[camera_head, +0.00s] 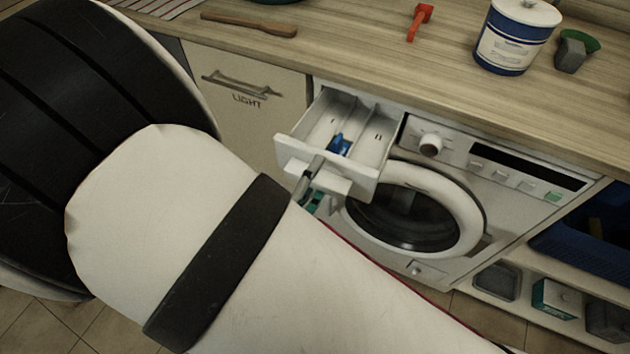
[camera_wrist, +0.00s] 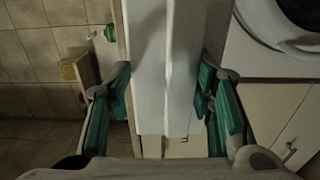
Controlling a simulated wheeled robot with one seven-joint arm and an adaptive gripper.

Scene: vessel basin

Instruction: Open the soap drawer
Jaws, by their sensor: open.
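The soap drawer (camera_head: 322,145) of the white washing machine (camera_head: 470,180) is pulled well out at the machine's upper left. Its white front panel faces me, and a blue insert (camera_head: 339,146) lies inside. My gripper (camera_head: 313,197) is at the drawer's front, mostly hidden behind my arm in the head view. In the wrist view my gripper (camera_wrist: 163,75) is open, with one teal-padded finger on each side of the white drawer part (camera_wrist: 165,60). The left finger looks slightly apart from it; I cannot tell whether the right one touches.
The round washer door (camera_head: 415,215) is shut below the drawer. A wooden counter (camera_head: 350,50) above holds a blue-and-white tub (camera_head: 515,38), a red tool (camera_head: 420,22) and a wooden utensil (camera_head: 248,24). Tiled floor lies below.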

